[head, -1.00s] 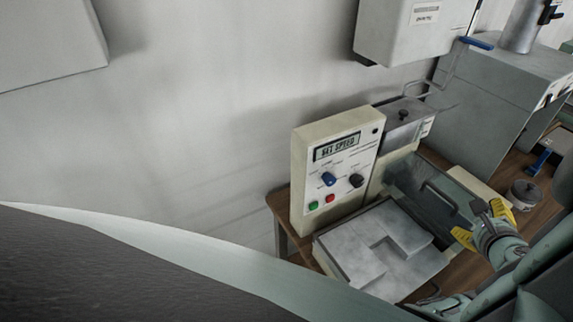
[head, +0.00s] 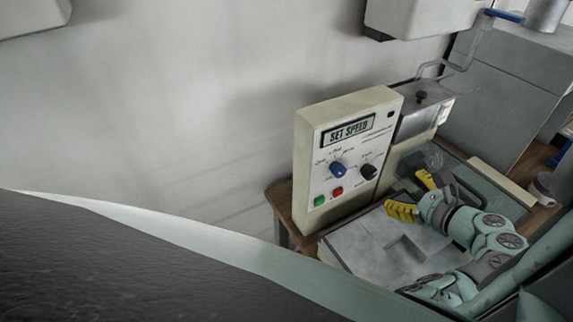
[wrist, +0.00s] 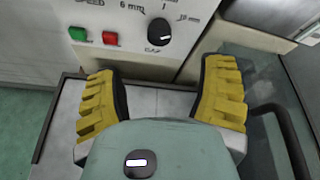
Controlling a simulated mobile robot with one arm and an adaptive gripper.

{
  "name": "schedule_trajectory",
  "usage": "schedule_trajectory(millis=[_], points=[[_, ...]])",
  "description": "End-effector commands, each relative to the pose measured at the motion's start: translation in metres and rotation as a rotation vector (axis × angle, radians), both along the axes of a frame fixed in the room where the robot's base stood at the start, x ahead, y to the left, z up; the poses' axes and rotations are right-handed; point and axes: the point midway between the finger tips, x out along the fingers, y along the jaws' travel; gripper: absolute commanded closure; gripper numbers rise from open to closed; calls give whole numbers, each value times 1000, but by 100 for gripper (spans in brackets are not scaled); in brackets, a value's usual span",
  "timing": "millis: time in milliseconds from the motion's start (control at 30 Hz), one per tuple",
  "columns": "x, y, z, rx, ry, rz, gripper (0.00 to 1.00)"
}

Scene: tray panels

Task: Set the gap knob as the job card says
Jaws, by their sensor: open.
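The black gap knob (wrist: 159,32) is at the top middle of the wrist view, with "GAP" printed below it and "6 mm" to its left. Its short white mark lies nearly level; the other scale marks are hard to read. In the head view the knob (head: 369,172) is on the right of the cream panel (head: 312,170), below a display (head: 348,131) reading "SET SPEED". My gripper (head: 413,192) is open and empty, in front of the panel and apart from the knob. Its yellow fingers (wrist: 160,82) point towards the panel, below the knob. I cannot make out a job card.
A blue knob (head: 338,170) is left of the gap knob. Green (head: 319,201) and red (head: 337,191) buttons are below it. A grey metal plate (head: 365,246) is under my gripper. A clear cover with a dark handle (wrist: 290,135) is close to the right finger.

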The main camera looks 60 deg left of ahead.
Motion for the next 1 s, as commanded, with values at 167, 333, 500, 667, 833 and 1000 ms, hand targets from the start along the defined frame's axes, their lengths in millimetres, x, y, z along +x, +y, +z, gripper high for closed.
schedule_trajectory(millis=[167, 333, 500, 667, 833, 1000], points=[[0, 26, -8, 1, 4, 13, 30], [4, 45, -15, 1, 1, 11, 30], [6, 62, -23, 1, 2, 9, 30], [9, 78, -29, -1, 0, 9, 30], [11, 91, -35, 0, 1, 9, 30], [13, 98, -37, 0, -3, 6, 30]])
